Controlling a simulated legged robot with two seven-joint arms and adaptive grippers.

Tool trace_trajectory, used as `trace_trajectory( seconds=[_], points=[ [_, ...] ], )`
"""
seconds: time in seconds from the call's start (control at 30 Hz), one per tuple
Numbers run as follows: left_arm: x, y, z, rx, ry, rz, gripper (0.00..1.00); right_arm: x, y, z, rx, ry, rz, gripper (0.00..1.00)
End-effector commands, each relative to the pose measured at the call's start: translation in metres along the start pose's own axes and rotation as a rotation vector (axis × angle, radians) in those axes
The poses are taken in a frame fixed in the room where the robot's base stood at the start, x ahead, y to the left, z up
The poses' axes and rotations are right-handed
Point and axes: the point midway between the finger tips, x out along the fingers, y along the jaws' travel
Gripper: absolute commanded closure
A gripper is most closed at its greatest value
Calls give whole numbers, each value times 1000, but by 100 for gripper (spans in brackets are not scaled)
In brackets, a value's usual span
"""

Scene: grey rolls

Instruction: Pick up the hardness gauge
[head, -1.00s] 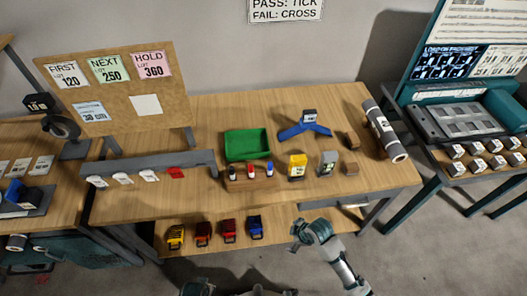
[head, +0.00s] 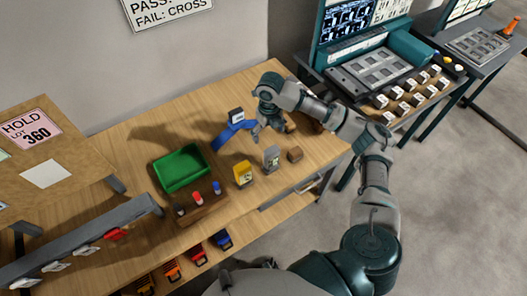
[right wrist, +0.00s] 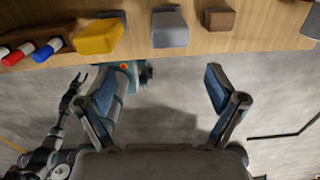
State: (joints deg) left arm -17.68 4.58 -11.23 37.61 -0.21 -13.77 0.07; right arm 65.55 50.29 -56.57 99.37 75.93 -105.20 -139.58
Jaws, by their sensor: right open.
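No label marks which item is the hardness gauge. A grey device (head: 271,157) and a yellow device (head: 243,174) stand upright near the table's front edge. A small dark-topped device (head: 236,116) with a pale face sits on a blue stand (head: 228,135) behind them. My right gripper (head: 262,134) hangs over the table just right of the blue stand, open and empty. In the right wrist view, its open fingers (right wrist: 160,82) point toward the grey device (right wrist: 169,28), with a gap. My left gripper (right wrist: 75,88) shows small at left in that view, fingers apart.
A brown block (head: 295,155) stands right of the grey device. A wooden rack (head: 203,210) of markers and a green tray (head: 181,168) lie to the left. My right forearm covers part of the table's right end and the roll there.

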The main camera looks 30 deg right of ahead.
Motion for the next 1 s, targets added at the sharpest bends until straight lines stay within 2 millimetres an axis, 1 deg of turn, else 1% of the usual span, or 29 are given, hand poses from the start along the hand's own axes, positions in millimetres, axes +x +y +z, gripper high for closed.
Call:
trace_trajectory(
  seconds=[0.03,0.07,0.13,0.27,0.4,0.53,0.6,0.87,1.0],
  points=[
    [1,1,5,1,-3,0,60,-5,-6,0,-19,4,-2,6],
    [1,1,7,1,-5,0,60,-5,-8,0,-29,6,-2,6],
    [2,1,8,1,-5,0,60,0,-10,0,-42,11,-1,6],
    [3,0,8,2,-5,1,60,28,-8,0,-44,14,-1,6],
    [3,0,8,2,-6,2,60,62,-7,1,-43,14,-2,6],
    [3,-1,8,1,-6,3,60,89,-5,1,-43,12,-4,6],
    [3,-1,9,3,-6,3,60,100,-5,1,-43,11,-3,6],
    [2,0,7,1,-7,1,60,123,-9,-1,-42,11,-2,6],
    [0,0,6,1,-7,1,60,146,-11,-3,-42,12,-2,6]
  ],
)
